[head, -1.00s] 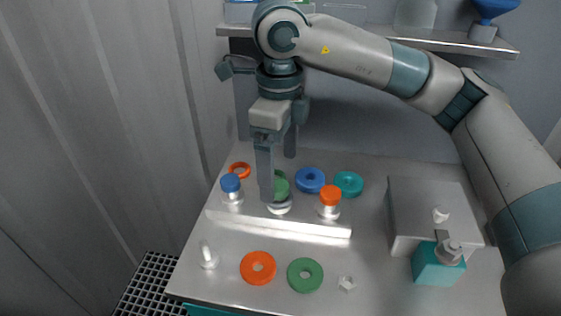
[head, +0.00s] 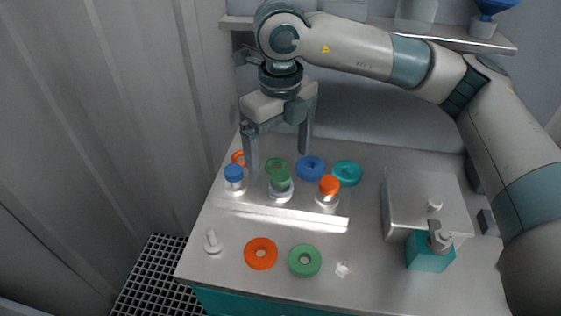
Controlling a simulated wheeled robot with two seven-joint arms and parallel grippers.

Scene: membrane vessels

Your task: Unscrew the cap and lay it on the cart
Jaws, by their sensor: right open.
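Three small clear-based vessels stand in a row on a raised metal strip: one with a blue cap (head: 234,173), one with a green cap (head: 281,179) and one with an orange cap (head: 329,186). All three caps sit on their vessels. The cart (head: 225,268) is the metal top beneath them. My right gripper (head: 278,165) points down above the row, jaws wide open and empty. In the picture, its fingers come down on either side of the green cap, slightly behind it. I cannot tell the exact height. My left gripper is not in view.
Behind the row lie orange, green, blue (head: 310,161) and teal rings (head: 347,167). In front lie an orange ring (head: 260,245), a green ring (head: 304,252), a white peg (head: 212,242) and a small pale piece (head: 342,269). A metal box (head: 410,195) and teal block (head: 429,256) stand right.

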